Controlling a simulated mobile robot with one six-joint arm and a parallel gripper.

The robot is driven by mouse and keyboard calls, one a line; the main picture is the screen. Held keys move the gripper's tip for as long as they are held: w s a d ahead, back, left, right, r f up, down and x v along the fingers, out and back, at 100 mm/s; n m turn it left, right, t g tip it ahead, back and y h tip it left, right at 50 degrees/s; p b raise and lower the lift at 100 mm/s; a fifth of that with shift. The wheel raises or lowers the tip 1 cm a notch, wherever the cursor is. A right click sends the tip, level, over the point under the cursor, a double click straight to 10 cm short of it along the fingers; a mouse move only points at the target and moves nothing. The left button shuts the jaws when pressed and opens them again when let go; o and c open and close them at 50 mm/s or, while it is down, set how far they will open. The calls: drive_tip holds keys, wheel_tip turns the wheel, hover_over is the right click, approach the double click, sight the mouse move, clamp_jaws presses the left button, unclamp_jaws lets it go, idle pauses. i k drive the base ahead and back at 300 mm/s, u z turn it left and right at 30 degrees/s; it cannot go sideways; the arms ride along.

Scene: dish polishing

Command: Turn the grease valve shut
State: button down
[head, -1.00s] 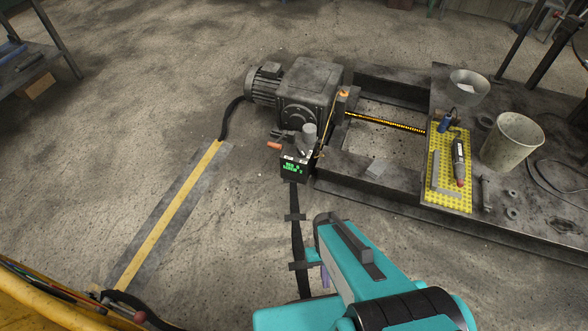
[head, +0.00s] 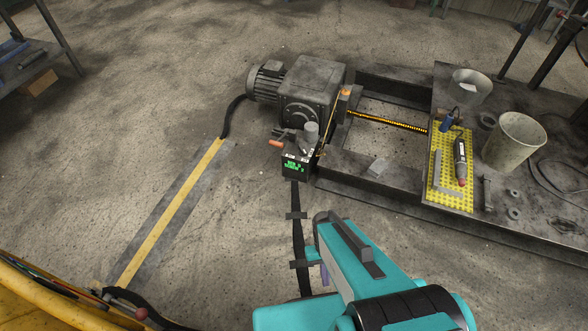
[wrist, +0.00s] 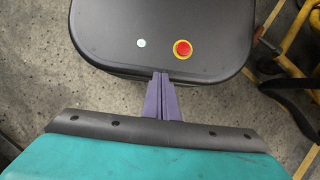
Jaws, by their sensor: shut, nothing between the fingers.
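A small unit with an orange lever handle (head: 276,143), which looks like the grease valve, sits at the front of the grey gearbox and motor. A grey cylindrical cup (head: 311,132) and a black box with a green lit display (head: 294,168) are beside it. The lever points left; its exact angle is too small to read. My gripper (wrist: 161,78) shows in the wrist view with its two purple fingers together and nothing between them. In the head view it is mostly hidden behind my teal arm, low in the picture and well short of the valve.
A bench on the right bears a yellow mat (head: 436,194) with tools and two buckets. A black cable strip (head: 297,234) crosses the floor. Open floor lies left.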

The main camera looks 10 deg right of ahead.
sight(303, 152)
drive_tip(key=k, duration=0.65)
drive_tip(key=z, duration=0.45)
drive_tip(key=i, duration=1.75)
drive_tip(key=u, duration=0.65)
